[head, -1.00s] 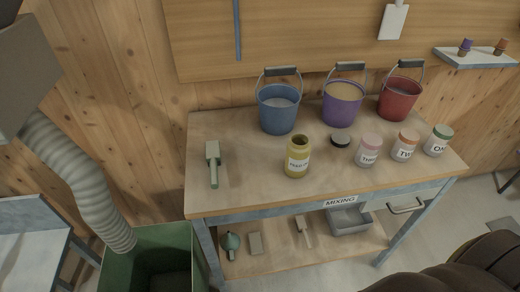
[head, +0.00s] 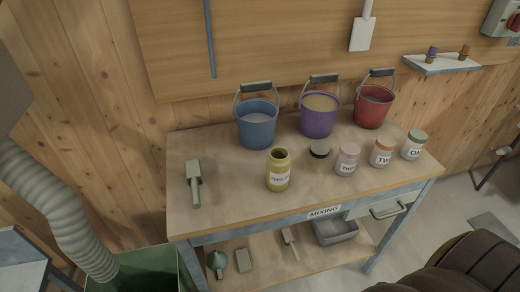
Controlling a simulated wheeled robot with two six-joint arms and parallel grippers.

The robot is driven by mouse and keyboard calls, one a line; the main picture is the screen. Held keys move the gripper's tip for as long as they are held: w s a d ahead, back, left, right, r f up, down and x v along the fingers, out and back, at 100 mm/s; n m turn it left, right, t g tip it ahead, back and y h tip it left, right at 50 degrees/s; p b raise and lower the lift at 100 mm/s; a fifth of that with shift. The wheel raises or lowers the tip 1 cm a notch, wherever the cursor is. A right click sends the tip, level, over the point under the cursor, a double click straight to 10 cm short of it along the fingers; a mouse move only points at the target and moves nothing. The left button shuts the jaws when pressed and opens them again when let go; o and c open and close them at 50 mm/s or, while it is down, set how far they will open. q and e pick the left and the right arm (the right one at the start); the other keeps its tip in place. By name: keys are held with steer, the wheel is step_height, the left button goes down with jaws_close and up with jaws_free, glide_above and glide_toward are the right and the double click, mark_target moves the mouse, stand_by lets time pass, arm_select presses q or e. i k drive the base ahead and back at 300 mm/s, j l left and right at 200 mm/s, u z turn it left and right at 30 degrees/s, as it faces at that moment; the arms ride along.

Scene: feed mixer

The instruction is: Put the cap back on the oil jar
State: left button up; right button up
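An open yellow jar (head: 279,171) with a white label stands upright near the front middle of the mixing bench; its mouth is uncovered and the label is too small to read surely. A dark round cap (head: 320,149) lies on the bench to the right of the jar and slightly behind it, apart from it. Neither of my grippers shows in the head view.
Blue (head: 257,123), purple (head: 319,115) and red (head: 373,106) buckets stand along the back of the bench. Three capped jars, pink (head: 347,160), orange (head: 381,153) and green (head: 413,145), stand right of the cap. A scoop (head: 194,183) lies at the left. The bench front between scoop and jar is clear.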

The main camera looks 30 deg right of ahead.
mark_target(278, 164)
steer(key=z, duration=1.4)
